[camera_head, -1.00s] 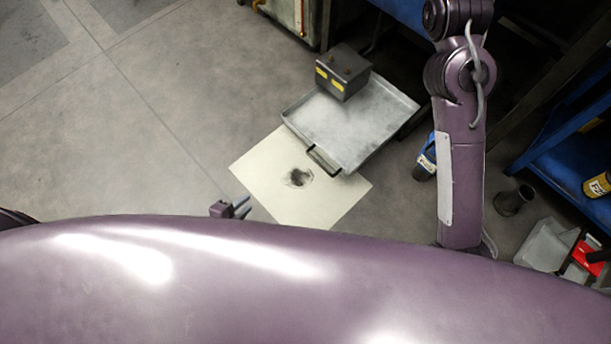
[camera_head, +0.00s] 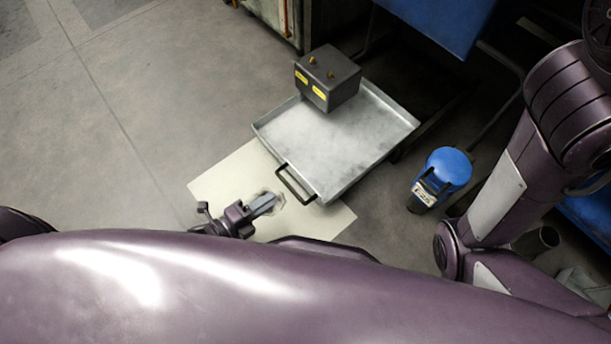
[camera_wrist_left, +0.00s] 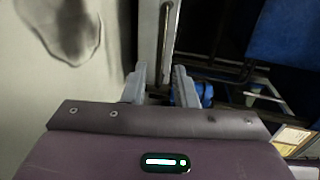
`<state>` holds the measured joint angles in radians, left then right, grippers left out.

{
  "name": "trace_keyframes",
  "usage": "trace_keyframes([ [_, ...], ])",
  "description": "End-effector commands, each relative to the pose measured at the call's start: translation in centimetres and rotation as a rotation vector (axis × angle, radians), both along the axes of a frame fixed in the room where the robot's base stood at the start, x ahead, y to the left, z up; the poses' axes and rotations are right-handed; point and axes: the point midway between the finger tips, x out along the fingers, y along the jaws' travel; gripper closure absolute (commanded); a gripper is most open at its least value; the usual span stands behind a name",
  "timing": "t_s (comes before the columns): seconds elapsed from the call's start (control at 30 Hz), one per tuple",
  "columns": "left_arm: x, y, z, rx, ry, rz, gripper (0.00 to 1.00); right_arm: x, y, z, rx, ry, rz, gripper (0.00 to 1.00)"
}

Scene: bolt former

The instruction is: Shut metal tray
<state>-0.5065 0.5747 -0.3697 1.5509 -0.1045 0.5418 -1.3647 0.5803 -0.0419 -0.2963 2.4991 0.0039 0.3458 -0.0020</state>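The grey metal tray (camera_head: 345,145) juts out low over the floor in the head view, with a dark handle (camera_head: 296,183) on its near edge. My left gripper (camera_head: 264,204) is just left of and below the handle, its fingers pointing toward it. In the left wrist view my left gripper (camera_wrist_left: 160,70) has its two fingers apart, with nothing held between them. My right gripper is out of view.
A dark box with yellow labels (camera_head: 328,77) stands at the tray's far left corner. A stained pale sheet (camera_head: 222,183) lies on the floor under the tray's front. A blue container (camera_head: 440,177) stands right of the tray. Floor to the left is clear.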

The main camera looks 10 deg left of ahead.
Motion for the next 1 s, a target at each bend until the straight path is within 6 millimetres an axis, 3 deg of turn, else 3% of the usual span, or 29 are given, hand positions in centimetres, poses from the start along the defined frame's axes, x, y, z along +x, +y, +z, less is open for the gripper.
trace_keyframes([
  [0.53,5.4,-4.2,-1.6,-0.001,-0.004,0.0,0.74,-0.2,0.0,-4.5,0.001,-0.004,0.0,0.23],
  [0.9,6.0,-4.7,-1.5,0.0,-0.001,-0.001,0.74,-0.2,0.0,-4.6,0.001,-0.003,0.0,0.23],
  [1.0,6.0,-4.7,-1.5,0.0,-0.001,-0.001,0.85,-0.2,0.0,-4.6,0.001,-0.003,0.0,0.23],
])
